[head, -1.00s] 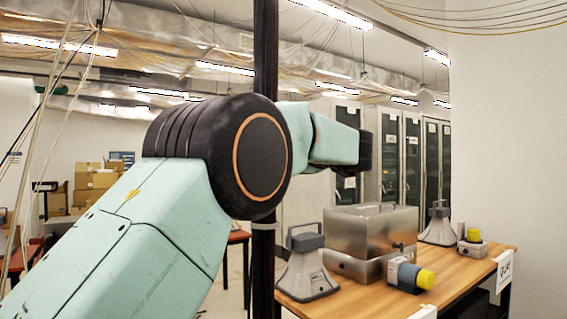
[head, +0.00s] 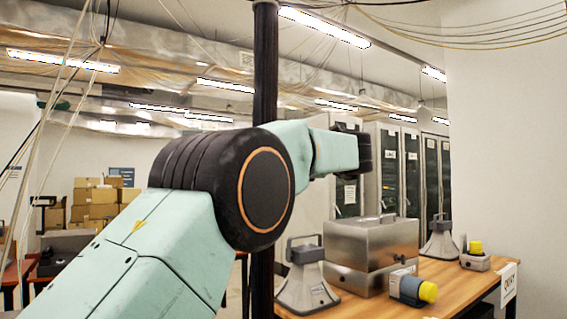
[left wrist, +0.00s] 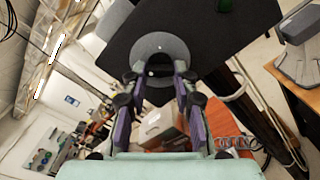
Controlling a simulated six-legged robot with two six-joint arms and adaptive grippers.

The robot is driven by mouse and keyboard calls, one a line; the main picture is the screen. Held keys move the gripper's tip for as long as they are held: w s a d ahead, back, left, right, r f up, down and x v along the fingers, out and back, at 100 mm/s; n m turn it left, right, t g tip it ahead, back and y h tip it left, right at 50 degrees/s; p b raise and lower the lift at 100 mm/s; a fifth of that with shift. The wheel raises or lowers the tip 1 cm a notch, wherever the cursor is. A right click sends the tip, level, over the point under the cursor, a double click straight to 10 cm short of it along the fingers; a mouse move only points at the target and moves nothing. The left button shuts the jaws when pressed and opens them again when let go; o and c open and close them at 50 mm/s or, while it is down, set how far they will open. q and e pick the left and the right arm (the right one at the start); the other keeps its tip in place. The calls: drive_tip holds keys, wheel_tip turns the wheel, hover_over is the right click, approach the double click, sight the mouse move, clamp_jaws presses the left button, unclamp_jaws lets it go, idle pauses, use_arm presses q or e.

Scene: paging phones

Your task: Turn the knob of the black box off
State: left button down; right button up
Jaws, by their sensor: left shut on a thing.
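In the left wrist view a flat black box (left wrist: 225,35) fills the upper middle, tilted in the picture. A grey round knob (left wrist: 160,44) sits at its near edge. My left gripper (left wrist: 160,76) has its purple and dark fingers on either side of the knob, shut on it. In the head view my left arm reaches across to the right, and its gripper is out of sight. The box and knob cannot be made out there. My right gripper shows in neither view.
A dark vertical pole (head: 265,70) stands behind my left arm. A wooden table (head: 450,280) at the right holds a metal case (head: 372,240), grey horn-shaped devices (head: 306,280) and yellow-topped units (head: 412,289). Cardboard boxes (head: 95,205) are stacked at the back left.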

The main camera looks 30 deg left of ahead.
use_arm(q)
drive_tip(key=c, duration=1)
unclamp_jaws()
drive_tip(key=shift+c, duration=0.2)
drive_tip(key=shift+d, duration=0.1)
drive_tip(key=v, duration=1.1)
drive_tip(key=shift+s+d, duration=0.2)
drive_tip(key=shift+d, duration=0.1)
drive_tip(key=shift+d, duration=0.1)
